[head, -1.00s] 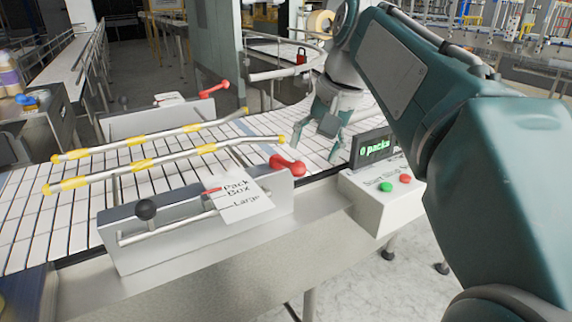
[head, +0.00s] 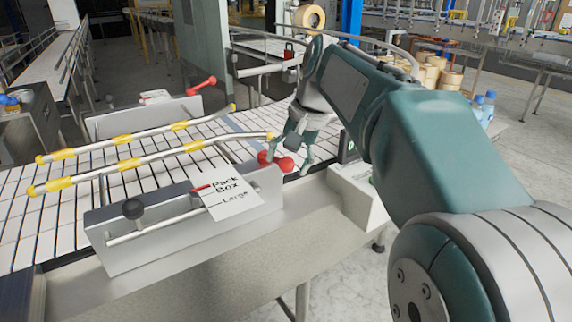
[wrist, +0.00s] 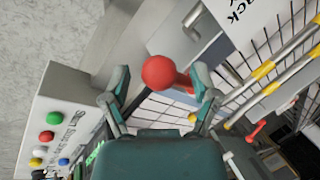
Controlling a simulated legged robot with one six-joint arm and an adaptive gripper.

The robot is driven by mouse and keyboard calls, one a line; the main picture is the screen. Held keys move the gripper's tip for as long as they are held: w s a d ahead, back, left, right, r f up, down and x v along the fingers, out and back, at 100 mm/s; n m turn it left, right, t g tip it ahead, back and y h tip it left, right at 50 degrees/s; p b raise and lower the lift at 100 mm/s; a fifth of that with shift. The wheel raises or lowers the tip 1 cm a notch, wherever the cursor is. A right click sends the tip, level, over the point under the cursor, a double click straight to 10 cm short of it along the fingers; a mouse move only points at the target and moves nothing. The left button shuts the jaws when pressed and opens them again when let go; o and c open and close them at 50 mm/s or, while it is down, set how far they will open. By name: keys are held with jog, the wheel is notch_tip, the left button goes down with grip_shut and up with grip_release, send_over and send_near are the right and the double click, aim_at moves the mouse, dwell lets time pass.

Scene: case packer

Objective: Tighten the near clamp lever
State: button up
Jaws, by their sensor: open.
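The near clamp lever (head: 286,164) is red with rounded ends and sits at the right end of the near grey rail bracket (head: 120,258). My gripper (head: 290,157) is open right at it, with one finger on each side of the lever in the head view. In the wrist view the lever's red ball end (wrist: 159,72) lies between the two spread fingertips of the gripper (wrist: 161,80), with gaps on both sides. I cannot tell whether a finger touches it. The lever's pivot is partly hidden.
A far red lever (head: 201,86) sits on the opposite bracket. Yellow-banded guide rails (head: 150,160) cross the white slatted conveyor (head: 30,220). A "Pack Box Large" card (head: 228,198) hangs on the near bracket. A button box (wrist: 50,115) stands close beside my gripper.

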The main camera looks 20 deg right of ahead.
jog(key=shift+w+a+f, duration=0.1)
jog(key=shift+a+f, duration=0.05)
jog(key=shift+f, duration=0.4)
jog(key=shift+c, duration=0.3)
grip_shut()
